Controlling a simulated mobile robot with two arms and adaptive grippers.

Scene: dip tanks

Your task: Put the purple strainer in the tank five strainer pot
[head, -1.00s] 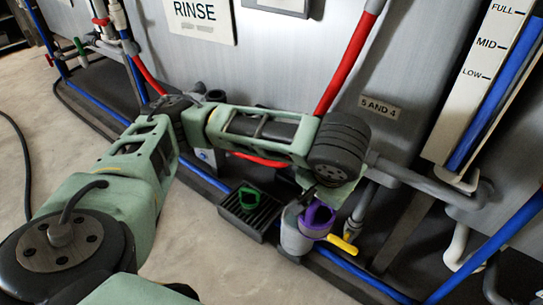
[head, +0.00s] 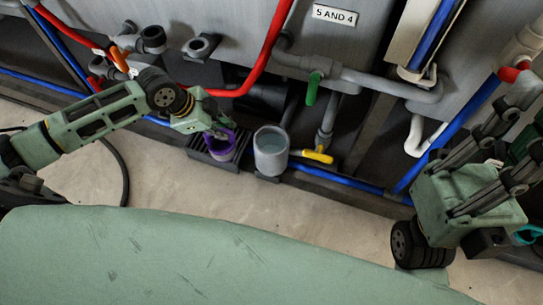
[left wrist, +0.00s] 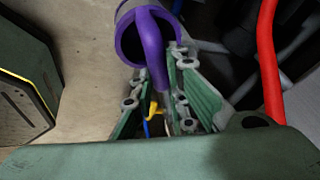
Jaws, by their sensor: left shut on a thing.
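The purple strainer (head: 222,146) is in my left gripper (head: 218,132), over the black slatted tray (head: 196,150) in the head view. I cannot tell whether it touches the tray. In the left wrist view the strainer (left wrist: 128,47) shows its round opening, and its handle runs between the fingers of my left gripper (left wrist: 165,98), which is shut on it. A grey pot (head: 270,158) stands just right of the tray, with no strainer visible in it. My right gripper (head: 500,150) is at the right edge, its fingers partly cut off; whether it is open is unclear.
A "5 AND 4" label (head: 335,15) is on the tank wall above. A green valve handle (head: 313,88) and a yellow one (head: 318,156) sit on pipes near the pot. A red hose (head: 270,60) and a blue pipe (head: 340,180) run close by. The floor in front is clear.

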